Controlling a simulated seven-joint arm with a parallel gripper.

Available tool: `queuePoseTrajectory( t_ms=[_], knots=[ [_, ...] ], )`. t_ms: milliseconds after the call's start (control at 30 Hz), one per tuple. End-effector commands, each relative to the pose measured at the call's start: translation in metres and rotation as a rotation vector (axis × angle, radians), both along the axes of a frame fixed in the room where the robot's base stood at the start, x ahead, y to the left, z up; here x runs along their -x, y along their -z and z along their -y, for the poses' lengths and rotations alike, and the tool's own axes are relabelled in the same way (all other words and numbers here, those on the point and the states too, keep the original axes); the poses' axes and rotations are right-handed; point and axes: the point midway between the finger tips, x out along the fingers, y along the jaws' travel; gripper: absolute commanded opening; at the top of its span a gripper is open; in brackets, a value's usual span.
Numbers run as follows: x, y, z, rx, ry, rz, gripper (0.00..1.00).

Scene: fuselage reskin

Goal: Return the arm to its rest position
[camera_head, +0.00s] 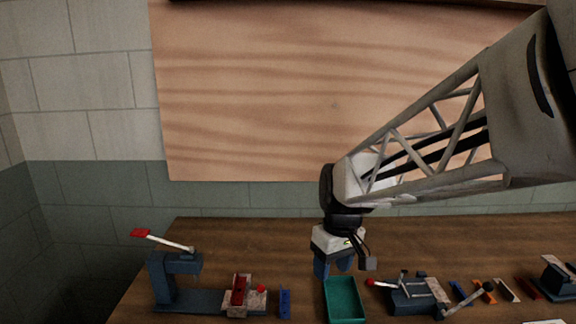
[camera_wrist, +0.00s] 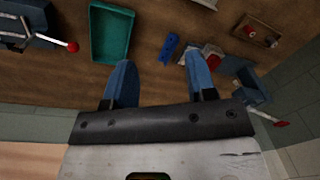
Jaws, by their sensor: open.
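My gripper (camera_head: 333,266) hangs from my arm above the wooden bench, just behind the green tray. In the wrist view its two blue fingers (camera_wrist: 160,85) are spread wide with nothing between them. My arm reaches in from the upper right of the head view and bends down at the wrist. The fingertips look apart from the bench and from the tray.
The green tray (camera_head: 344,299) looks empty. A blue press with a red-tipped lever (camera_head: 172,281) stands at left, with a small blue part (camera_head: 284,303) nearby. A blue clamp fixture (camera_head: 414,296) stands right of the tray. A wooden panel (camera_head: 300,100) hangs behind.

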Motion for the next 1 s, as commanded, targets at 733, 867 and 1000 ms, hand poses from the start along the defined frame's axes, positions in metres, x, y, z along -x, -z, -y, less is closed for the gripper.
queuePoseTrajectory(
  t_ms=[733,867,1000],
  knots=[
    [0.147,-0.020,0.075,0.039,0.424,0.160,0.51],
    [0.168,-0.018,0.083,0.041,0.489,0.185,0.51],
    [0.184,-0.015,0.089,0.043,0.536,0.204,0.51]
  ],
)
